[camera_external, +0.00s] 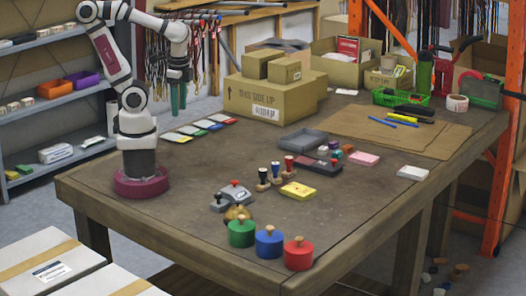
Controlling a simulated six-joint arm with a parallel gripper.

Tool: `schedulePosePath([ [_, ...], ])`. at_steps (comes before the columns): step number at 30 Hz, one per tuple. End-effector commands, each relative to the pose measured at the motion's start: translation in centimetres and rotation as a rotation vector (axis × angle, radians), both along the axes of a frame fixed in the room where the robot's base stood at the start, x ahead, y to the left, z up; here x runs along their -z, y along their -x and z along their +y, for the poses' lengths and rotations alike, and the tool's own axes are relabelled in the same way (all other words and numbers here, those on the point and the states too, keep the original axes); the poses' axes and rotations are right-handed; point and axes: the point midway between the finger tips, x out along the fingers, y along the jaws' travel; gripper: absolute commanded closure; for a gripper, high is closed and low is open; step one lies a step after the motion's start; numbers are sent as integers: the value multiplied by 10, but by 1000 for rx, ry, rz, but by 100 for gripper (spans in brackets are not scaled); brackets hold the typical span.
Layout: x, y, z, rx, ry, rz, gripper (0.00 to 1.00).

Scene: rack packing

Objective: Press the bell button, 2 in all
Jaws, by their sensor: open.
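A small brass-coloured dome, which looks like the bell (238,214), stands on the table just behind the green knobbed cylinder. Its button is too small to make out clearly. Behind it are a grey box with a red button (235,192) and another small grey device (219,205). My gripper (178,98) hangs from the raised arm at the upper left, pointing down with its two greenish fingers apart. It is open, appears empty, and is well above and away from the bell.
Green (242,235), blue (269,245) and red (298,256) knobbed cylinders stand near the front edge. Several stamps (276,172), a yellow pad (298,192) and a grey tray (303,140) lie behind. Cartons (262,100) stand farther back. The table's left front is clear.

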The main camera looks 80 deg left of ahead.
Motion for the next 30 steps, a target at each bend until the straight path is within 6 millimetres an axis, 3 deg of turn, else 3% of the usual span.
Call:
schedulePosePath([
  [1,0,0,0,0,0,0,63],
  [7,0,0,0,0,0,0,99],
  [8,0,0,0,0,0,0,100],
  [30,0,0,0,0,0,0,100],
])
